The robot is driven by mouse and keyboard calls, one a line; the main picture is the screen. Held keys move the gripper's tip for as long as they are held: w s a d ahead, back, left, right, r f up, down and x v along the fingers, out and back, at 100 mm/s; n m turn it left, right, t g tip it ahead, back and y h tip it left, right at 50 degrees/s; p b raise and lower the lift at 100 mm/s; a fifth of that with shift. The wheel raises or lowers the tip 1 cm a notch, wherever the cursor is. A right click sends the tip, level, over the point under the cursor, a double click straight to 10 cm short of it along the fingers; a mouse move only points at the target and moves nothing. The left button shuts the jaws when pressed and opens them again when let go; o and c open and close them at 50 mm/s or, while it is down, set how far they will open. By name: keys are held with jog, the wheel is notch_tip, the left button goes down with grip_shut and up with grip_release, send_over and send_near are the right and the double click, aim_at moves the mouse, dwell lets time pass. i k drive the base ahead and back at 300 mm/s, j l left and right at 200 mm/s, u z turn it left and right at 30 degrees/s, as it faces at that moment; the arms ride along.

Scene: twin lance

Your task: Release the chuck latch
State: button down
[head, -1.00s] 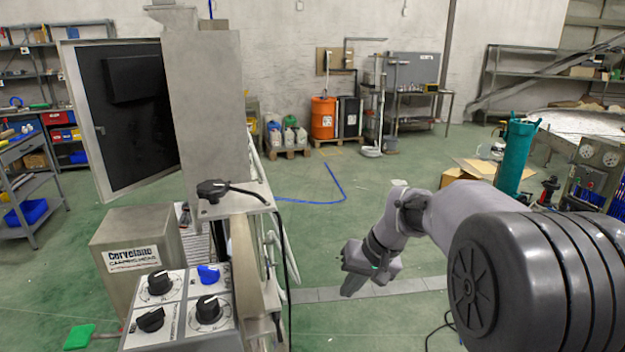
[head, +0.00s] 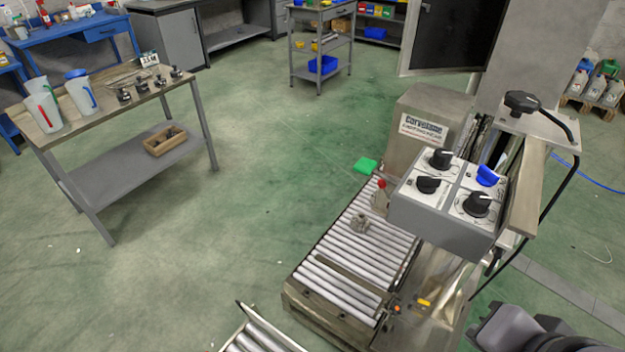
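No part is marked as the chuck latch, and I cannot tell which it is. The machine has a control box (head: 440,215) with several black knobs and one blue knob (head: 487,176). Above it a black handle (head: 522,103) with a cable sits on a metal plate (head: 550,122). Low on the frame are a small orange button (head: 397,308) and a yellow piece (head: 425,302). My gripper (head: 492,328) shows only in part at the bottom right, apart from the control box and below it. Its fingers are not clear enough to show whether they are open or shut.
A roller conveyor (head: 340,262) holds a small grey fitting (head: 360,223) and a red-topped piece (head: 380,194). A workbench (head: 70,130) with jugs and several black fittings stands at left. The green floor between them is largely clear.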

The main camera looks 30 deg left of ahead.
aim_at(382, 184)
jog(key=i+j+u, duration=0.1)
jog(key=u, duration=0.6)
jog(key=l+z, duration=0.1)
jog(key=z, duration=0.2)
jog(key=i+l, duration=0.3)
jog(key=i+l+z, duration=0.05)
